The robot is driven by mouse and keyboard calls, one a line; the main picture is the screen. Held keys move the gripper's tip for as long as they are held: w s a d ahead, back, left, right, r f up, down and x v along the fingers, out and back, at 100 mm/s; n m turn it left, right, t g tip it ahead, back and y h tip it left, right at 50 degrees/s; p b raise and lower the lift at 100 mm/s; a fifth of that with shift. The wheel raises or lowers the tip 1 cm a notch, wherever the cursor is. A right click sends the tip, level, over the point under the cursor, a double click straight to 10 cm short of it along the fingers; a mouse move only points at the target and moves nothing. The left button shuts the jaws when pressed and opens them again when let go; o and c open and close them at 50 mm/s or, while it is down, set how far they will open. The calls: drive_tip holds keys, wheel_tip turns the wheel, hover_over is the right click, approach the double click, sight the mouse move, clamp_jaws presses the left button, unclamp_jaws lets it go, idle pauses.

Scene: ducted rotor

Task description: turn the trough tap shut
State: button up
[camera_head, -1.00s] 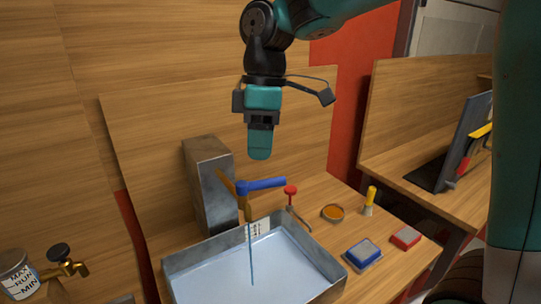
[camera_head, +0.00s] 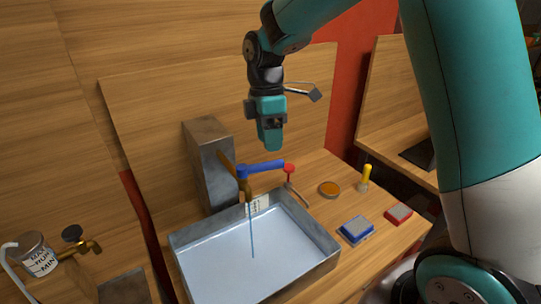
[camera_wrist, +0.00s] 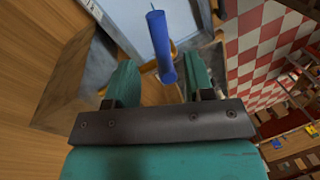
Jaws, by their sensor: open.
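The trough (camera_head: 312,268) is a grey metal basin with water in it. Its brass tap (camera_head: 228,163) stands at the back by a metal block, with a blue lever (camera_head: 264,168) pointing right. A thin blue stream (camera_head: 252,232) runs down from the tap into the trough. My gripper (camera_head: 271,146) points down above the lever, apart from it in the head view. In the wrist view, my open gripper (camera_wrist: 160,72) has the blue lever (camera_wrist: 161,46) showing between and beyond its fingers. The jaws hold nothing.
A red-topped valve (camera_head: 289,169) stands close right of the lever. An amber dish (camera_head: 329,189), a yellow-handled tool (camera_head: 366,176), a blue block (camera_head: 356,229) and a red block (camera_head: 398,214) lie to the right. A labelled can (camera_head: 38,258) and another brass tap (camera_head: 85,246) are at left.

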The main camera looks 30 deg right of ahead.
sight(263, 167)
drive_tip(key=shift+s+a+f+p, duration=0.1)
drive_tip(key=shift+s+f+p, duration=0.15)
drive_tip(key=shift+f, duration=1.1)
drive_tip(key=shift+s+a+f+p, duration=0.15)
drive_tip(key=shift+s+f, duration=0.1)
drive_tip(key=shift+f, duration=1.05)
drive_tip(key=shift+d, duration=0.1)
clamp_jaws()
